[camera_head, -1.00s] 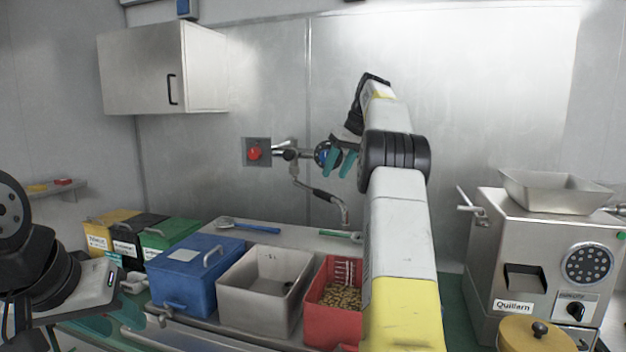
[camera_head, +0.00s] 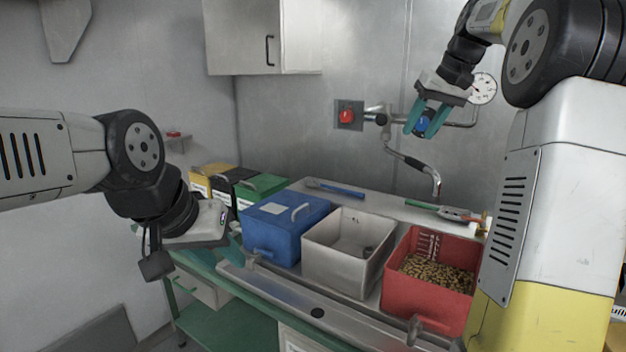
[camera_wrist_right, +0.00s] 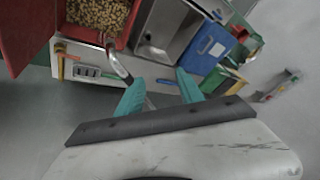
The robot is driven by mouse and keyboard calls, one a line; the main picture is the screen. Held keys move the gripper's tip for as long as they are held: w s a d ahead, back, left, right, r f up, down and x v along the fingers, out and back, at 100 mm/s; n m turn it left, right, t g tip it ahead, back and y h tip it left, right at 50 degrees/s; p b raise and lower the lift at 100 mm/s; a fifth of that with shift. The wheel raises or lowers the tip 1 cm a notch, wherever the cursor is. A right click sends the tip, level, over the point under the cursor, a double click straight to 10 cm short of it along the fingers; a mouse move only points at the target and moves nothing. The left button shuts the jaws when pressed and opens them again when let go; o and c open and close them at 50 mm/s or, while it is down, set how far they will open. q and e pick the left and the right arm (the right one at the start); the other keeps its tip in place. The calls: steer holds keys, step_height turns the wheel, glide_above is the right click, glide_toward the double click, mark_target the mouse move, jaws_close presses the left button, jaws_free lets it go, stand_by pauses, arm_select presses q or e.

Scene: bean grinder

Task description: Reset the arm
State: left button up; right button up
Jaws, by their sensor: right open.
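My right arm comes down from the upper right in the head view. Its gripper (camera_head: 420,118) is open and empty in front of the wall tap, with its teal fingers apart; they also show apart in the right wrist view (camera_wrist_right: 160,90). My left arm comes in from the left edge. Its gripper (camera_head: 208,228) hangs near the green box and the counter's left end. Its fingers are mostly hidden, so its opening cannot be judged.
Blue (camera_head: 285,225), grey (camera_head: 345,265) and bean-filled red (camera_head: 452,312) bins line the counter. A tap with a blue knob (camera_head: 422,125) and a red button (camera_head: 346,115) are on the wall. A cabinet (camera_head: 262,38) hangs above. Floor lies at lower left.

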steer(key=s+a+f, duration=0.2)
steer(key=s+a, duration=0.2)
steer(key=s, duration=0.4)
steer(key=s+a+f, duration=0.3)
steer(key=s+a, duration=0.1)
steer(key=s, duration=0.4)
steer(key=s+a+f+t, duration=0.1)
steer(key=s+a+f, duration=0.3)
steer(key=s+f, duration=0.6)
steer(key=s, duration=0.3)
steer(key=shift+f+m+t+h, duration=0.25)
steer(key=shift+m+t+h, duration=0.05)
steer(key=shift+a, duration=0.1)
